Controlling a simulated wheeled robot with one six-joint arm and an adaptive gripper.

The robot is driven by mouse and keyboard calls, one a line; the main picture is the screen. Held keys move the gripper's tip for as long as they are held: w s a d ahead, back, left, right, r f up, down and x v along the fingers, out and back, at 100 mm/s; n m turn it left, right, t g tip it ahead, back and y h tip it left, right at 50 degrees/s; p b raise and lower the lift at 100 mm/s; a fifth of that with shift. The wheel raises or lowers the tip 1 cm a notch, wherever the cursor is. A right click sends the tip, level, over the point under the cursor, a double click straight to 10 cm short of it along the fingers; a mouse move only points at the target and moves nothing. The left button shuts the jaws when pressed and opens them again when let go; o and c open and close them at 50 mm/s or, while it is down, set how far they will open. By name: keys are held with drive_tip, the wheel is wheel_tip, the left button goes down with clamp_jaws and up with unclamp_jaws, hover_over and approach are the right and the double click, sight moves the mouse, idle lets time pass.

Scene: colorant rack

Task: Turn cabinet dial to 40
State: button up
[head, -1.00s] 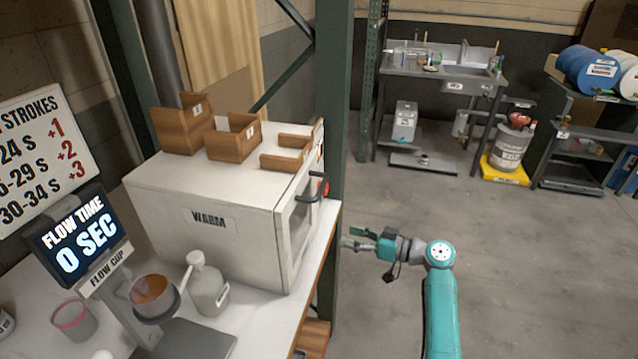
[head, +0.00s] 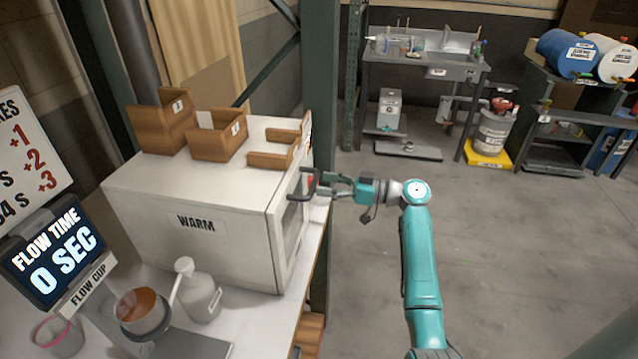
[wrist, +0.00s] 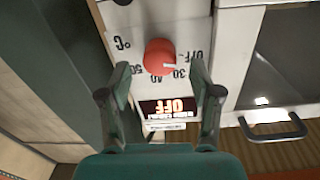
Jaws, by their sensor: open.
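The white cabinet (head: 150,215) marked WARM stands on the bench in the head view. In the wrist view, its round red dial (wrist: 160,52) sits on the white front panel, with a pale pointer mark towards the right. The labels OFF, 30, 40 and 50 run around the dial. My gripper (wrist: 160,76) is open, with a fingertip on either side of the dial's lower part in the picture. I cannot tell whether the fingers touch it. In the head view my gripper (head: 329,187) is at the cabinet's front, beside the handle.
The black door handle (wrist: 272,127) sticks out right of the dial in the wrist view. A green post (head: 320,70) stands close behind the cabinet. Wooden bins (head: 217,143) sit on top. A flow cup stand and a bottle (head: 200,298) are on the bench. Floor at right is clear.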

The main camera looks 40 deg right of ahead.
drive_tip(key=shift+x, duration=1.25)
drive_tip(key=c, duration=1.1)
drive_tip(key=shift+c, duration=0.2)
